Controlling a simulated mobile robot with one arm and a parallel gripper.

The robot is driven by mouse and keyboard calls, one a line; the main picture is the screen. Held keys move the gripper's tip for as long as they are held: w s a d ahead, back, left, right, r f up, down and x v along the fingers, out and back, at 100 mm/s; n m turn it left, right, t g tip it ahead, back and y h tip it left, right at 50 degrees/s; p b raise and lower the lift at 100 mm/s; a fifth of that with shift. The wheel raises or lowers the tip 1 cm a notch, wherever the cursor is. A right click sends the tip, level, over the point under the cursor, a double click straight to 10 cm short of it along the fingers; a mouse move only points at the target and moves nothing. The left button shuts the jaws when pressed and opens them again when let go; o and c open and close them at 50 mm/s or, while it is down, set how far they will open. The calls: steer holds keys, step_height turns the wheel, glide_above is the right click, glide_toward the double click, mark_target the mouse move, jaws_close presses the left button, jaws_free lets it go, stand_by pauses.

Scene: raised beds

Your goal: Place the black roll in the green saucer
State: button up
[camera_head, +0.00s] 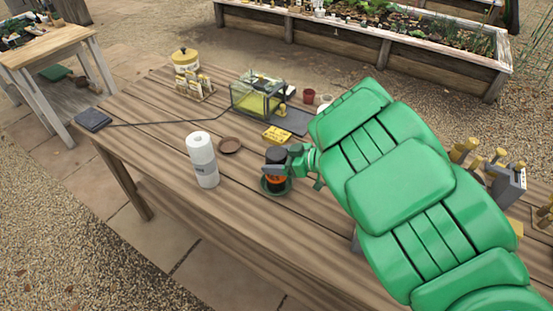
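The black roll (276,155) stands upright near the middle of the table, over the green saucer (264,188). My gripper (277,168) reaches in from the right, with a finger across the front of the roll, and appears shut on it. The far finger is mostly hidden. An orange band or piece (276,180) shows under the roll, just above the saucer. I cannot tell whether it belongs to the roll, or whether the roll's underside touches the saucer. The saucer's rim shows around the bottom.
A yellow block (277,135) and a glass box (257,95) are behind. My green arm covers the table's right part. The table's front left is clear.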

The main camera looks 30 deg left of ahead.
steer(key=o, duration=0.4)
steer(key=shift+c, duration=0.2)
steer(key=shift+r, duration=0.15)
steer(key=v, duration=1.2)
